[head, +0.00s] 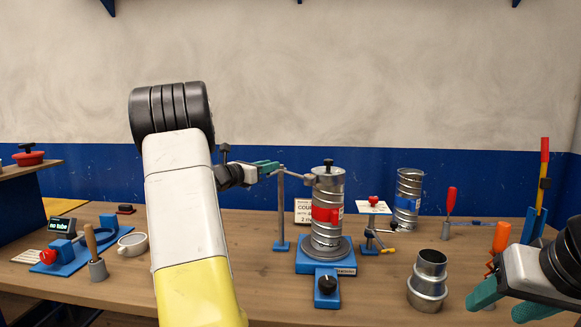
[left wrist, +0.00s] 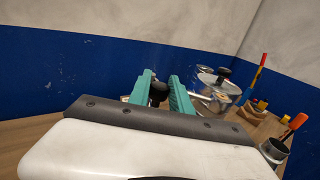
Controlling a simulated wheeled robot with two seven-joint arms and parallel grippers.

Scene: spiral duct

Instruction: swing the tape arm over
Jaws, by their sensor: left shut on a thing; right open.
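The spiral duct (head: 323,232) stands upright on a blue turntable base (head: 325,267), with a red patch on its side and a black knob on top. Behind it to the left, the tape arm (head: 293,173) sits at the top of a thin grey post (head: 281,210). Its free end reaches toward the duct's upper left; I cannot tell if they touch. My left gripper (head: 268,168) is shut at the post top, on a dark knob (left wrist: 158,92) that shows between its fingers in the left wrist view. My right gripper (head: 508,303) is open and empty at the lower right.
A control box with a black dial (head: 326,286) is in front of the base. A metal reducer (head: 429,280) stands right of it, and a second duct with a blue patch (head: 407,200) behind. Red and orange-handled tools stand at right. A meter and cup are at left.

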